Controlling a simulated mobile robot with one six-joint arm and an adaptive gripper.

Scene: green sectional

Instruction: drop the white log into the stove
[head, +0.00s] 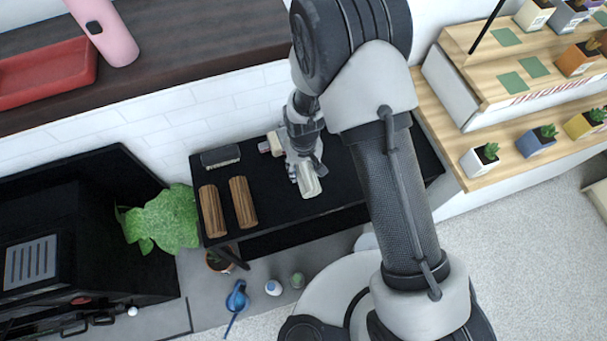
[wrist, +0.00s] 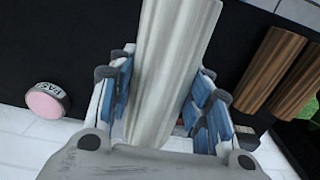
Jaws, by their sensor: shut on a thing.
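The white log (head: 310,184) is pale and ridged, and it is over the black bench in the head view. My gripper (head: 306,170) is shut on it. In the wrist view the white log (wrist: 168,65) lies between the blue-padded fingers and runs up out of the frame. I cannot tell whether it still touches the bench. The stove (head: 85,220) appears to be the large black box at the left of the head view, with a grey grille. It is well to the left of my gripper, and its opening does not show clearly.
Two brown logs (head: 243,202) lie on the black bench (head: 275,200), with a dark brush-like block (head: 220,156) behind. A leafy plant (head: 165,220) stands between bench and stove. A pink button (wrist: 45,103) is near the gripper. Potted plants line shelves (head: 455,150) at right.

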